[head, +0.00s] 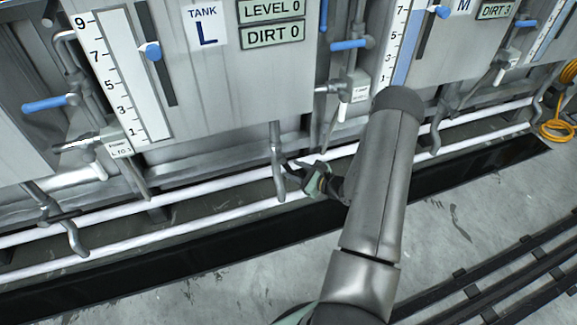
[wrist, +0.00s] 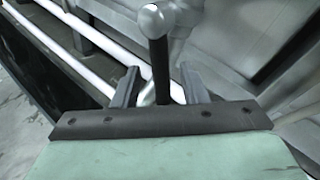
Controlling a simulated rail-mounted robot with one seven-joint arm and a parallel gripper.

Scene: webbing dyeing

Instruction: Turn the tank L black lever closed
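The tank L panel (head: 206,26) is at the top of the head view, with a grey drain pipe (head: 277,150) below it. In the wrist view, a lever with a black shaft (wrist: 160,66) and a pale, shiny rounded end (wrist: 152,20) stands between my fingers. My gripper (head: 304,174) is beside the drain pipe, low in front of the tank. In the wrist view my gripper (wrist: 157,80) is open, with a finger on each side of the lever and visible gaps. The lever is too small and partly covered to make out clearly in the head view.
White pipes (head: 215,186) run along the tank base above a dark floor trench (head: 150,265). Blue-handled levers (head: 50,103) stick out from the tank fronts. Dark rails (head: 500,270) lie on the floor at right. Open concrete floor lies in front.

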